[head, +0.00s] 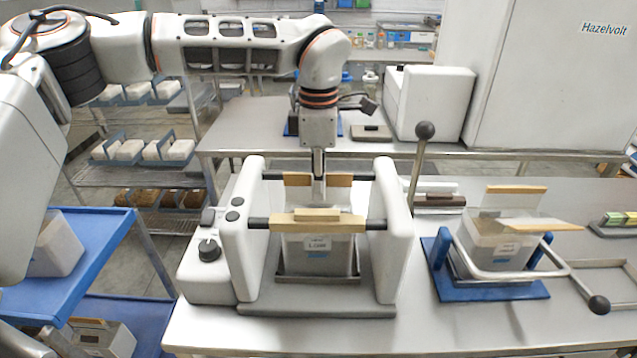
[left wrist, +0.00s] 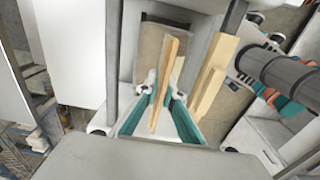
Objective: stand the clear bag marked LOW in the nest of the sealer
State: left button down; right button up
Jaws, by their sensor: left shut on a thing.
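The sealer (head: 385,225) stands on the near bench, with two white posts and dark cross bars. A clear bag (head: 343,262) of grey material, its label reading roughly LOW, stands upright between the posts, over the nest tray (head: 318,280). Whether its base rests there is hard to see. My left gripper (head: 319,198) points down between the front and rear bars, above the bag. In the left wrist view its teal-padded fingers (left wrist: 163,92) are shut on a thin wooden strip (left wrist: 168,60), seemingly the bag's top. The front bar hides the fingertips in the head view. My right gripper is out of view.
Another clear bag (head: 490,236) with wooden strips stands in a blue-based holder (head: 500,292) at right. A black-knobbed lever (head: 425,130) rises by the sealer's right post. A blue shelf (head: 90,250) is at left. The bench front is clear.

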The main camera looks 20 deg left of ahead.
pick_arm(q)
jog(key=c, duration=2.1)
grip_release()
